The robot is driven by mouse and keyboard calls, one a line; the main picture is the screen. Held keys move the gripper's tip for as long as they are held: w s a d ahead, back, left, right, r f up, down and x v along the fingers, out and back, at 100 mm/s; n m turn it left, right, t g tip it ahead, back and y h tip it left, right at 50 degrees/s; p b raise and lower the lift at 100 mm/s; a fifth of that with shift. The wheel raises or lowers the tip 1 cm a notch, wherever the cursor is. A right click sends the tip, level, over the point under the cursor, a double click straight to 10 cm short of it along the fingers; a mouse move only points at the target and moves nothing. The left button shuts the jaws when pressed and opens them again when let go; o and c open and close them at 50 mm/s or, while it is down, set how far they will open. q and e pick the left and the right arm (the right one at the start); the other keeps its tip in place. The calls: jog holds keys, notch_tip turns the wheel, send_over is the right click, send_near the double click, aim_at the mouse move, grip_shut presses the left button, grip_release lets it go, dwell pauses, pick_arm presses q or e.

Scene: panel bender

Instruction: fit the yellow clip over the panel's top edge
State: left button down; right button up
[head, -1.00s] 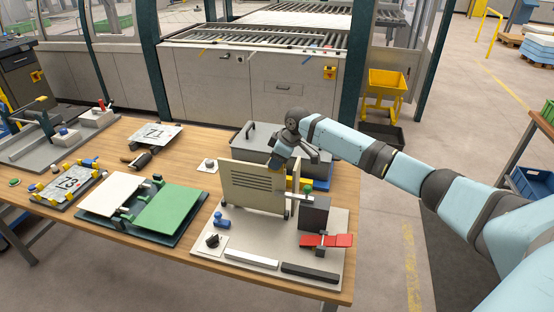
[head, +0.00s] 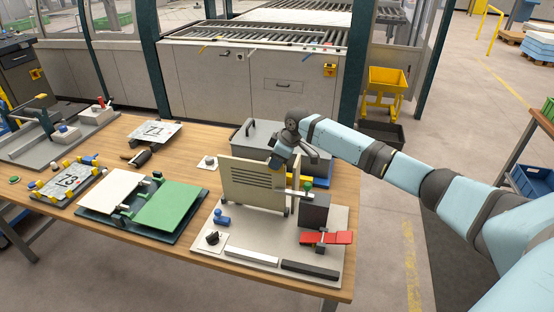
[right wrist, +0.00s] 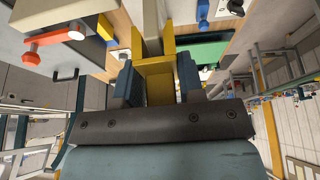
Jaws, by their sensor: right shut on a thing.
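The beige panel (head: 252,186) with slots stands upright on a light base plate (head: 215,250) at the table's front right. My right gripper (head: 277,163) is at the panel's top edge, near its right end. In the right wrist view its two blue fingers (right wrist: 157,82) are shut on the yellow clip (right wrist: 158,92). The clip's arms point at the panel's edge (right wrist: 151,25), which shows between them. How deep the edge sits in the clip I cannot tell. In the head view the clip is mostly hidden by the gripper and panel. My left gripper is not in view.
On the base plate, a dark block (head: 314,210) with a green-knobbed clamp stands right of the panel, and a red handle (head: 326,238) in front. A grey lidded case (head: 255,140) lies behind. A white-and-green fixture (head: 170,208) is to the left.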

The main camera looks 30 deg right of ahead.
jog(key=shift+f, duration=0.3)
jog(key=shift+f, duration=0.2)
jog(key=shift+f, duration=0.15)
dwell(0.3)
jog(key=o, duration=1)
